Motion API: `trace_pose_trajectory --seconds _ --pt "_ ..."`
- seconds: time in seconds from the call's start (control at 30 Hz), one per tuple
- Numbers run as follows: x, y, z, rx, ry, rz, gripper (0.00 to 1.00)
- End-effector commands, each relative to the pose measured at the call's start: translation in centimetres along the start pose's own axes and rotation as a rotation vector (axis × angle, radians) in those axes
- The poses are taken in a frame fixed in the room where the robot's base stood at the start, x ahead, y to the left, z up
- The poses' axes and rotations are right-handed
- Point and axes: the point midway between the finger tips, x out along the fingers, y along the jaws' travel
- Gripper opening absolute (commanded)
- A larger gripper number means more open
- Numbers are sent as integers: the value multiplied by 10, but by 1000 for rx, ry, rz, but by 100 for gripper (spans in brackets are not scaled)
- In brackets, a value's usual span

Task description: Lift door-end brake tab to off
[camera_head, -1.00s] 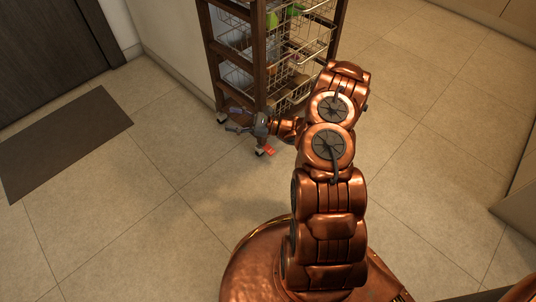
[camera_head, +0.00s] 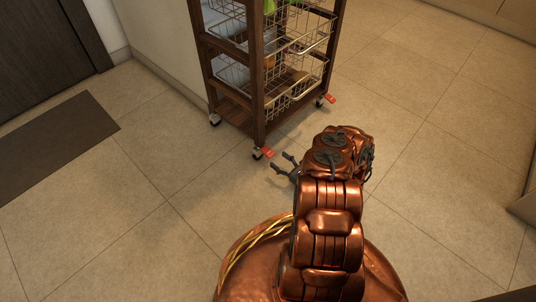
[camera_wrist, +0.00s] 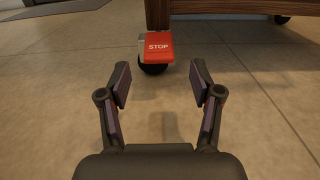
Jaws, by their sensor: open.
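The cart's near-corner caster (camera_head: 257,154) carries a red brake tab (camera_head: 267,153); of the two red tabs in the head view, it is nearer the door. In the wrist view a red tab (camera_wrist: 158,46) marked STOP sticks out over a dark wheel (camera_wrist: 152,69), top centre. Whether it is pressed down or raised I cannot tell. My gripper (camera_head: 280,163) is low near the floor, just right of and in front of the near tab. In the wrist view my gripper (camera_wrist: 160,85) is open and empty, its fingers short of the tab and on either side of its line.
The wooden cart (camera_head: 259,95) with wire baskets (camera_head: 296,72) stands behind the tab. A second red tab (camera_head: 330,99) is on its right caster. A dark mat (camera_head: 55,145) lies left, by the dark door (camera_head: 40,50). The tiled floor around is clear.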

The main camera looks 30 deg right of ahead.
Motion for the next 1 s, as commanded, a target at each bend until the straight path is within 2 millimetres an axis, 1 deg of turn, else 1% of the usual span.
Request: trace_pose_trajectory --seconds 0.3,0.5,0.63,0.87,1.0 --pt "47 1 -1 -1 -3 5 65" --pt "65 2 -1 0 0 5 65" --pt "68 1 0 0 0 3 65" --pt "69 1 1 0 0 3 65" --pt "69 1 1 0 0 3 50"
